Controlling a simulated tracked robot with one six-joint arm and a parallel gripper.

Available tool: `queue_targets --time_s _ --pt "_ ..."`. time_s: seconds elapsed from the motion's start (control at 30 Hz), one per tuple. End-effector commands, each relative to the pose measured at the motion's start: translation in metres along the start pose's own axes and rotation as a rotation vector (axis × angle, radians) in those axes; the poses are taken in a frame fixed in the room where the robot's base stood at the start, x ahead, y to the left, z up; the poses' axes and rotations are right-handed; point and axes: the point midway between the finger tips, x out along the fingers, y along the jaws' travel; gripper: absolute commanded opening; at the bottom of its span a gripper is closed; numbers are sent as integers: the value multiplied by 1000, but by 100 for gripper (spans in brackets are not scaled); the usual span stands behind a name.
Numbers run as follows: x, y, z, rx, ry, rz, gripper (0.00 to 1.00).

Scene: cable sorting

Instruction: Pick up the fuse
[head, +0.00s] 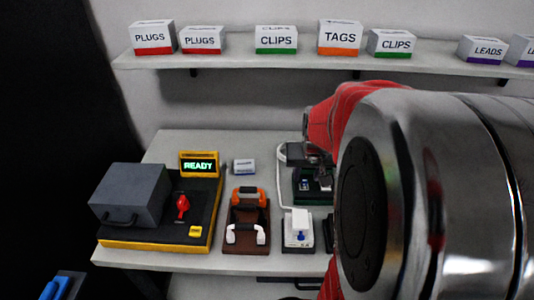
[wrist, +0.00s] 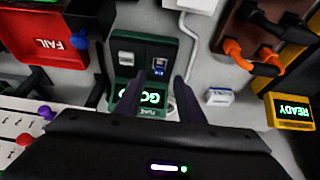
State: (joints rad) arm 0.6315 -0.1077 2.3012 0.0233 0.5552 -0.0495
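The green tester (wrist: 123,92) has a lit display starting "GO", partly covered by my gripper, and a small label that seems to read "FUSE". A small blue-and-white piece, apparently the fuse (wrist: 160,66), sits in its dark right-hand slot. A pale piece (wrist: 126,58) sits in the left slot. My gripper (wrist: 161,76) is open and empty, its fingertips apart on either side below the fuse in the picture. I cannot tell its height above it. In the head view, my gripper (head: 318,168) is over the green tester (head: 313,197), and my arm hides much of that area.
A small white-and-blue box (wrist: 219,97) lies on the table beside the tester. A white plug unit (head: 298,230), a brown rack (head: 247,235) with orange and white cables and a yellow-edged "READY" station (head: 150,245) stand left. A red "FAIL" bin (wrist: 50,30) is nearby.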

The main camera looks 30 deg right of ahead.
Motion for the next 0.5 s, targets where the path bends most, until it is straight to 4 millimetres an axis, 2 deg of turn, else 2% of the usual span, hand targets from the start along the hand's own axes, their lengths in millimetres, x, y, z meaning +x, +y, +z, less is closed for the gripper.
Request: queue_targets --time_s 0.17,0.5 --pt "10 1 0 1 -3 0 35" --pt "44 2 -2 1 -4 0 35"
